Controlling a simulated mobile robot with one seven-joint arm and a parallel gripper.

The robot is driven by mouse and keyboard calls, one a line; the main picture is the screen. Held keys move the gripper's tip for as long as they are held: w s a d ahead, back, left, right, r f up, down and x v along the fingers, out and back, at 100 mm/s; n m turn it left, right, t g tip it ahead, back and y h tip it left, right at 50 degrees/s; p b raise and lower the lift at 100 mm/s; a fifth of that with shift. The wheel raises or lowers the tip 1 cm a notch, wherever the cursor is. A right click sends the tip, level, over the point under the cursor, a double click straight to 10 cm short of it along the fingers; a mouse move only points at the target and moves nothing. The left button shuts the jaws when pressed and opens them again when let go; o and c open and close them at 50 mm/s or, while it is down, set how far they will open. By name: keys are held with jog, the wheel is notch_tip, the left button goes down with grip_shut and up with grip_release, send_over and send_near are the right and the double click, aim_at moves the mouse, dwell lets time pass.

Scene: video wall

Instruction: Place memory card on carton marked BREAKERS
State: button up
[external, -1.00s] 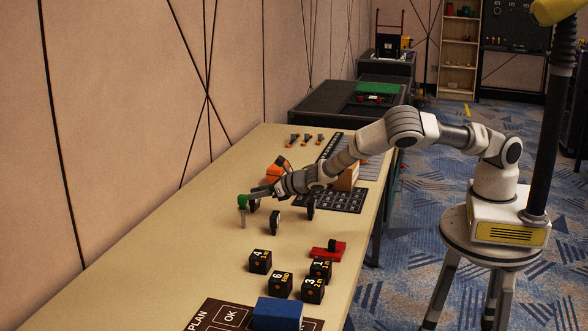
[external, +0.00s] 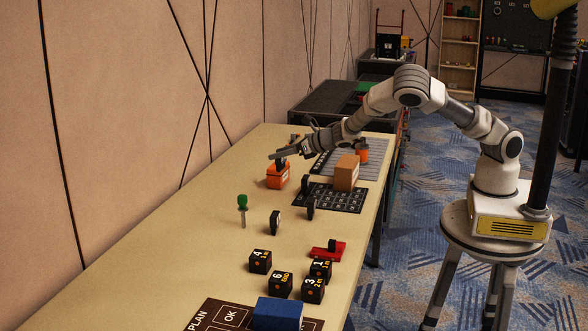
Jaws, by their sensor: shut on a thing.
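My gripper (external: 277,156) is shut at the far left end of my arm, just above an orange box (external: 277,180) with a pale label on its side. A small dark piece (external: 280,164) shows between the fingertips and the box top; I take it for the memory card, though its details are too small to tell. Whether it touches the box is unclear. A tan carton (external: 346,174) stands to the right on a dark gridded mat (external: 338,198). No marking BREAKERS is legible on either box.
A green-handled tool (external: 243,206) stands upright nearer the camera, with dark upright pieces (external: 275,222) beside it. Several black numbered cubes (external: 281,283), a red block (external: 328,251) and a blue block (external: 278,313) lie in front. An orange cylinder (external: 361,152) is behind the carton. The table's left side is clear.

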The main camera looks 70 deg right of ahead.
jog(key=s+d+r+m+g+h, duration=0.15)
jog(key=s+d+r, duration=0.25)
jog(key=s+d, duration=0.4)
jog(key=s+d+r+m+h, duration=0.3)
jog(key=s+d+r, duration=0.15)
jog(key=d, duration=0.45)
jog(key=s+d+m+g+h, duration=0.15)
jog(key=s+d, duration=0.25)
jog(key=s, duration=0.4)
jog(key=s+d+m+g+h, duration=0.1)
jog(key=s+d+m+h, duration=0.1)
jog(key=s+d, duration=0.4)
jog(key=b, duration=0.4)
send_over(347, 161)
notch_tip(347, 161, down, 6)
jog(key=shift+d+f+b, duration=0.2)
jog(key=shift+f+b, duration=0.55)
jog(key=shift+f, duration=1.25)
jog(key=shift+f, duration=0.15)
jog(key=o, duration=1.3)
